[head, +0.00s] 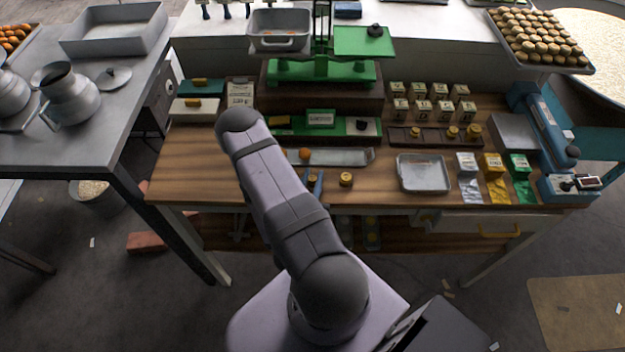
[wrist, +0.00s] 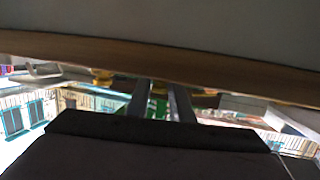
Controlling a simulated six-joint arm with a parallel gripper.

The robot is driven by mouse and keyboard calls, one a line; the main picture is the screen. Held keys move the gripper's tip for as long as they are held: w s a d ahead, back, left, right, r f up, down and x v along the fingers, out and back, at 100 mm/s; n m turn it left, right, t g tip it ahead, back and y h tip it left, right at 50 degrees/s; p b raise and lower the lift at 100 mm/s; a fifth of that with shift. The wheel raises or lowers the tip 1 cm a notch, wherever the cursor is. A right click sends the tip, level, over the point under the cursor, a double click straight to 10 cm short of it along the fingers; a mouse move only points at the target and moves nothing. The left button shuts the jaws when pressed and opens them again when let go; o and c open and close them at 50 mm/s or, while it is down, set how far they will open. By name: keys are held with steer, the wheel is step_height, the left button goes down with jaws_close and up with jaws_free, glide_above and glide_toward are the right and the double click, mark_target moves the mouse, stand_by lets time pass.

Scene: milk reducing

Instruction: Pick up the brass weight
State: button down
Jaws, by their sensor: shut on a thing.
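My gripper (head: 314,181) shows in the head view as bluish fingers at the table's front edge, partly behind my arm. It is shut on a small brass weight (head: 311,177), of which only a bit shows between the fingers. Another brass weight (head: 345,180) stands upright on the tabletop just to the right. More brass weights (head: 453,132) sit in a dark wooden block (head: 434,141) farther back. In the wrist view the two dark fingers (wrist: 164,95) point away from the camera, and what they hold cannot be made out there.
A metal strip tray (head: 340,157) with an orange fruit (head: 304,154) lies behind my gripper. A green balance scale (head: 320,70) stands at the back. A metal tray (head: 424,174) and several small bags (head: 496,190) are to the right. The table's left front is clear.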

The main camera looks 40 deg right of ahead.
mark_target(312, 178)
steer(key=shift+r, duration=0.1)
steer(key=shift+r, duration=0.45)
step_height(312, 178, up, 7)
steer(key=p, duration=0.2)
steer(key=shift+p, duration=0.35)
steer(key=shift+r+p, duration=0.95)
